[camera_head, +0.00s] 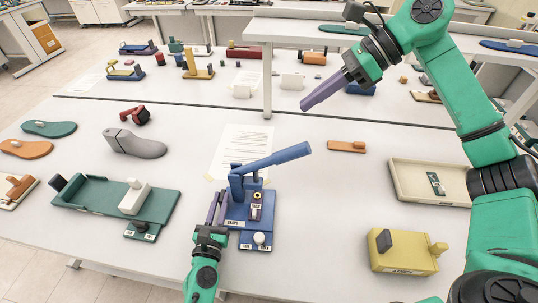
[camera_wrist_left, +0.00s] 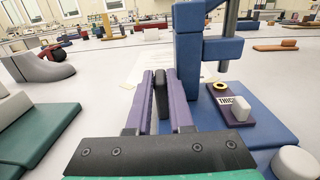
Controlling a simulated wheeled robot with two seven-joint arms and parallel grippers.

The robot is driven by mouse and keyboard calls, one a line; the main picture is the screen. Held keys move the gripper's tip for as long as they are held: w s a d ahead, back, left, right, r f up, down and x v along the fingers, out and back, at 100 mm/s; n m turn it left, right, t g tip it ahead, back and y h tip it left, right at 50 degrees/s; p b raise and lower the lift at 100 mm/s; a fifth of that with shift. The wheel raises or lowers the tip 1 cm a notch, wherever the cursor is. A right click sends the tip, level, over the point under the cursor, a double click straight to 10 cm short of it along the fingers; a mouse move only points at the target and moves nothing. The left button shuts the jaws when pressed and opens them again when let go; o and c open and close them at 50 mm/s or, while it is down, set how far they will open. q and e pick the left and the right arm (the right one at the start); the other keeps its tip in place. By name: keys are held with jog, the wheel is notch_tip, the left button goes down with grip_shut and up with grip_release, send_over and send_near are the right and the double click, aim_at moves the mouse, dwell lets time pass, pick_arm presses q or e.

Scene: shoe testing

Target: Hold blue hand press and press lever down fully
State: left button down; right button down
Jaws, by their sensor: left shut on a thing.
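The blue hand press (camera_head: 236,205) stands on the near middle of the table, with a raised post. Its long blue lever (camera_head: 275,159) slopes up to the right, well above the base. My left gripper (camera_head: 214,205) is at the press's left side, shut on a part of the press. In the left wrist view a dark upright piece (camera_wrist_left: 161,92) sits between its purple fingers, in front of the blue post (camera_wrist_left: 188,60). My right gripper (camera_head: 305,105) is in the air above and behind the lever's end, apart from it. Its fingers show edge-on.
A green fixture (camera_head: 90,195) and a grey shoe last (camera_head: 135,145) stand to the left. A yellow block (camera_head: 405,262) and a cream tray (camera_head: 405,175) are to the right. A paper sheet (camera_head: 240,140) lies behind the press.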

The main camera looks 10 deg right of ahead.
aim_at(293, 148)
jog(key=f+h, duration=0.1)
jog(key=d+f+h, duration=0.1)
jog(key=f, duration=0.1)
jog(key=f+h, duration=0.1)
jog(key=f, duration=0.1)
jog(key=shift+s+d+f+g, duration=0.1)
jog(key=shift+s+d+g, duration=0.1)
jog(key=shift+s+g, duration=0.15)
jog(key=x, duration=0.4)
jog(key=shift+a+f, duration=0.1)
jog(key=shift+f, duration=0.15)
jog(key=shift+w+a+f, duration=0.15)
jog(key=shift+a+f, duration=0.15)
jog(key=shift+f, duration=0.15)
jog(key=shift+d+f, duration=0.9)
jog(key=shift+f, duration=3.1)
jog(key=r, duration=0.3)
jog(key=a+r, duration=0.1)
jog(key=r, duration=0.6)
jog(key=shift+a, duration=0.3)
jog(key=shift+r, duration=0.1)
